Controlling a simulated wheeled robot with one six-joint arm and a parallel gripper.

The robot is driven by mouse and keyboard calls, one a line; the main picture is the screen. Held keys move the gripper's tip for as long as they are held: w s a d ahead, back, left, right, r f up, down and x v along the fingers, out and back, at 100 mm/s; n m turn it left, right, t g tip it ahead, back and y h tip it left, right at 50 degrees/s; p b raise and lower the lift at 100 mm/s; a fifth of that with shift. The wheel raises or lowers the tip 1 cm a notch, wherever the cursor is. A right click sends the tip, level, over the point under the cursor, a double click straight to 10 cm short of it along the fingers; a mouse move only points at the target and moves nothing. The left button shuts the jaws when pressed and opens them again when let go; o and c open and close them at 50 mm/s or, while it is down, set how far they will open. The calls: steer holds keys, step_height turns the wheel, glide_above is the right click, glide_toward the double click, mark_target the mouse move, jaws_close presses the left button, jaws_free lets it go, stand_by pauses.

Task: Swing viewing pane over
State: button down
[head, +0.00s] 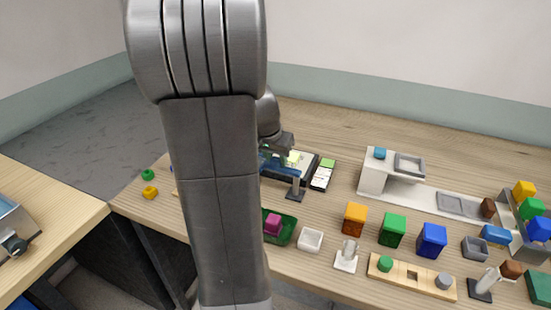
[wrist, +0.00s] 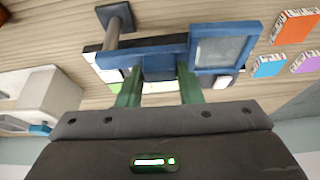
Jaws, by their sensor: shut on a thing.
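The viewing pane (wrist: 225,50) is a grey translucent square in a blue frame, on the right of a blue bar (wrist: 120,55) in the wrist view. The bar meets a grey post (wrist: 112,35) on a dark square base. My gripper (wrist: 158,80) has its green fingers shut on a blue part of the pane's bar. A dark tray-like piece with pale and green tiles shows behind the bar. In the head view my arm hides much of the pane; the post's stand (head: 295,190) and part of my gripper (head: 280,148) show beside the tray (head: 308,165).
A white card with a green tile (head: 323,175) lies right of the tray. A green bin (head: 285,230) with a magenta block stands in front. Orange, green and blue blocks, a pegged board (head: 410,280) and a white stepped stand (head: 372,175) fill the right side.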

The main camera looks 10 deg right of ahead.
steer(key=m+b, duration=0.1)
steer(key=w+d+m+h+b, duration=0.1)
steer(key=shift+w+f+m+g, duration=0.15)
steer(key=shift+f+m+g, duration=0.05)
steer(key=shift+m+g, duration=0.1)
steer(key=shift+w+d+r+m+g+h+b, duration=0.15)
steer(key=shift+w+d+m+g+b, duration=0.35)
steer(key=shift+m, duration=0.95)
steer(key=shift+w+d+m+g+h+b, duration=0.1)
steer(key=shift+d+m+g+h+b, duration=0.15)
steer(key=shift+d+m+g, duration=0.9)
steer(key=shift+w+d+r+m+g+h+b, duration=0.1)
steer(key=shift+w+d+m+b, duration=0.3)
steer(key=shift+m, duration=1.4)
steer(key=shift+s+d, duration=0.1)
steer(key=c, duration=1)
jaws_free()
